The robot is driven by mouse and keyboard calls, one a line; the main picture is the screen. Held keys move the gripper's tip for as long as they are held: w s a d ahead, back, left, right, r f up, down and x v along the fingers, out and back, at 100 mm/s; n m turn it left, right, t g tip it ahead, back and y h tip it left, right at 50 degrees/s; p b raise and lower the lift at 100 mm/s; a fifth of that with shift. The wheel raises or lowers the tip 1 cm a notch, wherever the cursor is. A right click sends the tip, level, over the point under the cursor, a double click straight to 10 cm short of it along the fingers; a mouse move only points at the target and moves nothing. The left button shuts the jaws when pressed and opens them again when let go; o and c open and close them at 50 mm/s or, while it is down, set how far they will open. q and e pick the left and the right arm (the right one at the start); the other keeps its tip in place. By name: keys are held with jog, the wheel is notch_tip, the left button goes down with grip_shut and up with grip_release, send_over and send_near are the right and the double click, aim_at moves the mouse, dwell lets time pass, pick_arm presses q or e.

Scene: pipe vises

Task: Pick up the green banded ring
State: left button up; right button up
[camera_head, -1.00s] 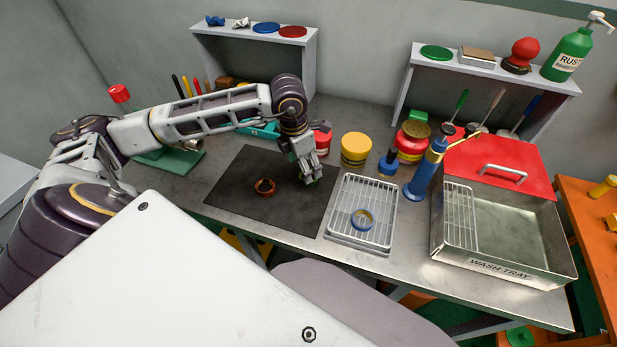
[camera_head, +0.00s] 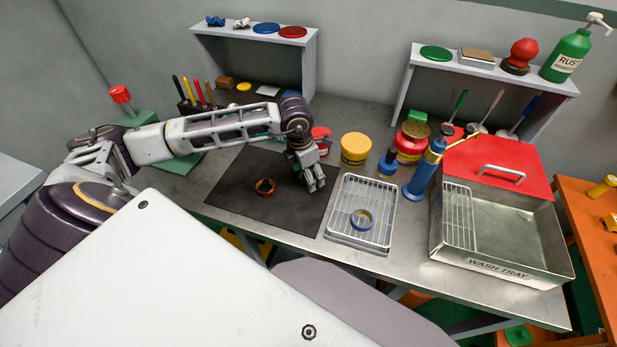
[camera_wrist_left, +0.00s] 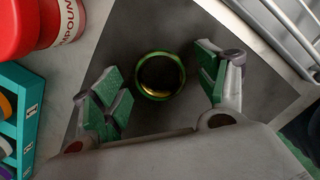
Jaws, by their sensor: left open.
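The green banded ring (camera_wrist_left: 160,76) lies on the dark mat (camera_wrist_left: 150,30) in the left wrist view, with a yellowish inner side showing. My left gripper (camera_wrist_left: 160,92) is open, with one green-padded finger on each side of the ring and a gap to both. In the head view my left gripper (camera_head: 316,183) is low over the right part of the mat and hides the green ring. My right gripper is not in view.
An orange-brown ring (camera_head: 264,187) lies on the mat to the left. A wire rack (camera_head: 352,215) with a blue ring (camera_head: 361,219) stands just right of my gripper. A red tin (camera_head: 322,139) and a yellow tin (camera_head: 355,148) stand behind. The wash tray (camera_head: 505,262) is further right.

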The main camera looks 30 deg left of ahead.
pick_arm(q)
jog(key=c, duration=1.1)
jog(key=shift+c, duration=0.3)
jog(key=shift+r, duration=0.15)
notch_tip(320, 180, up, 10)
dwell(0.4)
